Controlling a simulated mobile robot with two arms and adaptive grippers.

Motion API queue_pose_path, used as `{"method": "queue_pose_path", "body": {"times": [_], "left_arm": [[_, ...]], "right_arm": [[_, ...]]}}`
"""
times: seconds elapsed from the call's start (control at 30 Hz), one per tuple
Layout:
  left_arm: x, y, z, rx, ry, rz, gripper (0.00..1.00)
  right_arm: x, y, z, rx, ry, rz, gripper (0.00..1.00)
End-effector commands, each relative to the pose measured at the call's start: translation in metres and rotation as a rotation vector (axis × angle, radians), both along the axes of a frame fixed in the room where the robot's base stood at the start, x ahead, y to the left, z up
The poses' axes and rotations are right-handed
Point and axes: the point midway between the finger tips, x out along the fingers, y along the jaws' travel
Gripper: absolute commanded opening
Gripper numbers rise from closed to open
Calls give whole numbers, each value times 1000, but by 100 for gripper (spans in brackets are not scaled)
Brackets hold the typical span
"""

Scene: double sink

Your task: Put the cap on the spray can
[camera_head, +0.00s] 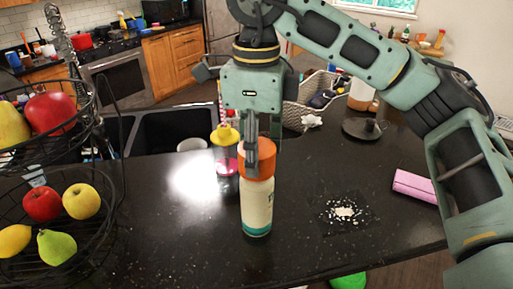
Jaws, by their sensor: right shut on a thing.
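The spray can (257,208), white with a green band at its base, stands upright on the dark counter near its front edge. The orange cap (266,158) is at the top of the can, in line with it. I cannot tell whether it is seated or just above the can. My right gripper (256,163) comes down from above and is shut on the cap. Its fingers cover part of the cap. My left gripper is not in view.
A bottle with a yellow top (225,136) stands close behind the can, by the sink (173,131). A wire fruit basket (122,170) fills the left side.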

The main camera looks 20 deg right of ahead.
Motion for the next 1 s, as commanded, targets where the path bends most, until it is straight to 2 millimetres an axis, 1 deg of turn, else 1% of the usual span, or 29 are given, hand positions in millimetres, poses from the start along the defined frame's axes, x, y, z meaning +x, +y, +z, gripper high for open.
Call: {"method": "queue_pose_path", "body": {"times": [0.07, 0.1, 0.33, 0.57, 0.8, 1.0], "left_arm": [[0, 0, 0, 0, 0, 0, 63], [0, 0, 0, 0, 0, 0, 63], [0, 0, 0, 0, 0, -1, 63], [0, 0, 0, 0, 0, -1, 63], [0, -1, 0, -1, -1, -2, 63], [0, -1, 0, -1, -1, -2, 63]], "right_arm": [[0, 0, 0, 0, 0, 0, 34], [0, 0, 0, 0, 0, 0, 48], [0, 0, 0, 0, 0, 0, 68], [0, 0, 0, 0, 0, 0, 69], [0, 0, 0, 0, 0, 0, 88], [0, 0, 0, 0, 0, 0, 88]]}}
